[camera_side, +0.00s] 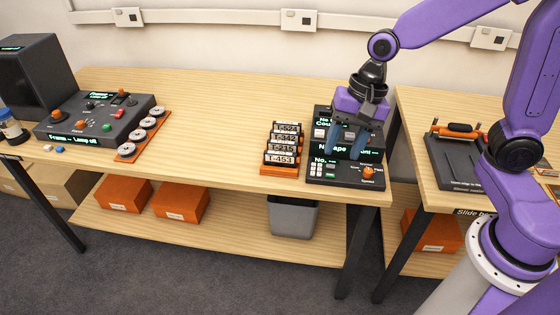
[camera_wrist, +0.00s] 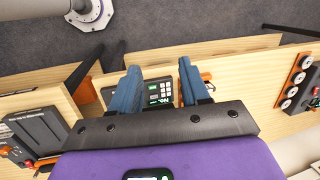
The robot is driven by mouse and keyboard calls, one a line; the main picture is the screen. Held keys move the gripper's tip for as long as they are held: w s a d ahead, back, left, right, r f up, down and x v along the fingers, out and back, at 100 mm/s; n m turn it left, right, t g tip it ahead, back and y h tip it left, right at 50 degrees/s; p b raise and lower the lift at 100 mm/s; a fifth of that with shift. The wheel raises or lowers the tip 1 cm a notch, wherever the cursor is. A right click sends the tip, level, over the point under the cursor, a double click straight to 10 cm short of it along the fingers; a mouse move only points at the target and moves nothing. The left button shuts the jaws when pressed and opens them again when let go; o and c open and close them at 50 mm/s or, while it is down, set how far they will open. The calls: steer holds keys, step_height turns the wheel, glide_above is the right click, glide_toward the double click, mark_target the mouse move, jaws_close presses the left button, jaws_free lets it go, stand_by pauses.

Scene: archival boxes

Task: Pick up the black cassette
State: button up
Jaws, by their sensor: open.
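Several black cassettes with white labels stand in a row in an orange rack (camera_side: 280,170) near the front edge of the long table. The front cassette (camera_side: 280,159) reads T-453. I cannot tell which one is the task's cassette. My gripper (camera_side: 347,149) is open, fingers down, over the black tape machine (camera_side: 345,172), to the right of the rack and apart from it. In the wrist view my gripper (camera_wrist: 159,69) shows both blue fingers spread with nothing held between them. The machine's keypad (camera_wrist: 160,93) shows between them. The cassettes are hidden there.
A console (camera_side: 95,118), an orange rack of reels (camera_side: 128,150) and a dark monitor (camera_side: 35,75) stand at the left. The table's middle is clear. A gap separates the right table, which holds a black device (camera_side: 455,172). A grey bin (camera_side: 292,217) stands below.

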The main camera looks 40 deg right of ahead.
steer(key=w+d+f+m+t, duration=0.1)
steer(key=w+f+m, duration=0.1)
steer(key=w+m, duration=0.8)
steer(key=m+t, duration=0.2)
steer(key=m, duration=0.7)
glide_toward(281, 153)
steer(key=shift+y, duration=0.3)
steer(key=x, duration=0.4)
steer(key=shift+w+a+f, duration=0.2)
steer(key=shift+w+f, duration=0.05)
steer(key=shift+f, duration=0.05)
steer(key=shift+d+x, duration=0.2)
steer(key=shift+x, duration=2.5)
steer(key=shift+f, duration=0.35)
jaws_close()
